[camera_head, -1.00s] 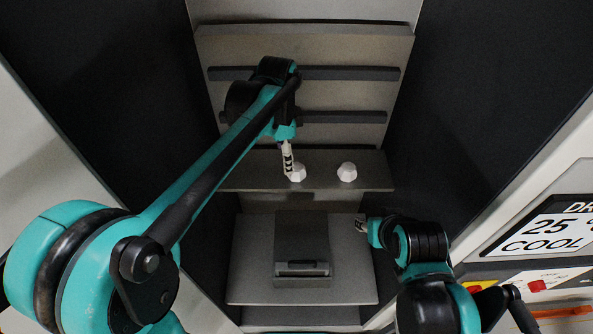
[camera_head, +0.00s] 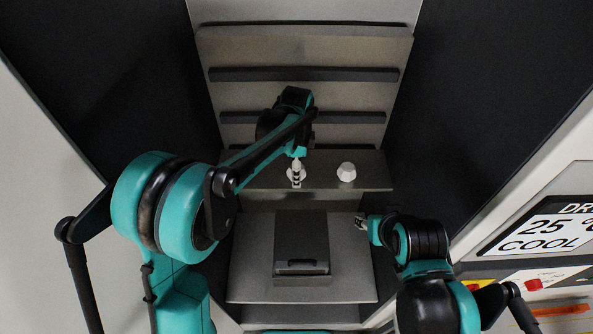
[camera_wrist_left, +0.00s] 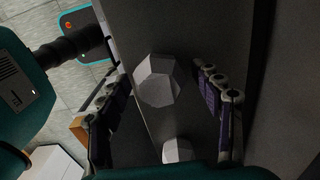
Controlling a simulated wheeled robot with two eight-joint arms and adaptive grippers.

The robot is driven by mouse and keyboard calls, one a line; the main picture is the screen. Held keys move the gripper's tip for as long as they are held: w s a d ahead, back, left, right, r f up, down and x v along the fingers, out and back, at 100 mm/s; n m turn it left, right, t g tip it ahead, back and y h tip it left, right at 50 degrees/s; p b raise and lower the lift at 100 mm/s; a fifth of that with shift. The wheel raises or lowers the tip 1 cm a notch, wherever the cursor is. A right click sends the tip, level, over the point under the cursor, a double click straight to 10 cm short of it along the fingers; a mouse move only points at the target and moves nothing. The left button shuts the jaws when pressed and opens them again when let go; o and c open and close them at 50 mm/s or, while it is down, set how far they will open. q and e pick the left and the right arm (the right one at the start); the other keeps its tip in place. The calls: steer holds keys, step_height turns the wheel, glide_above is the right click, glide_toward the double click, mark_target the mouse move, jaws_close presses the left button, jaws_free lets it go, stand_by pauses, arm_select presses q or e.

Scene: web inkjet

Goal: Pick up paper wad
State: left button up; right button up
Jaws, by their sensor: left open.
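Two white, faceted paper wads rest on the grey shelf (camera_head: 262,182). One wad (camera_head: 303,181) is at the left, partly hidden by my left gripper (camera_head: 296,183); the other (camera_head: 346,172) stands clear to its right. In the left wrist view, my left gripper (camera_wrist_left: 164,77) is open, with one wad (camera_wrist_left: 157,80) showing between its fingers. A second wad (camera_wrist_left: 177,150) shows lower, cut by the gripper's body. I cannot tell whether the fingers touch a wad. My right gripper (camera_head: 361,223) is below the shelf at the right; its opening is too small to read.
A dark grey box (camera_head: 302,235) sits on a lower grey platform (camera_head: 250,262) below the shelf. Dark walls flank the shelf on both sides. Horizontal bars (camera_head: 305,74) cross the back panel. A control panel (camera_head: 550,235) is at the right.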

arm_select(q)
steer(key=c, duration=1.1)
steer(key=shift+o, duration=0.2)
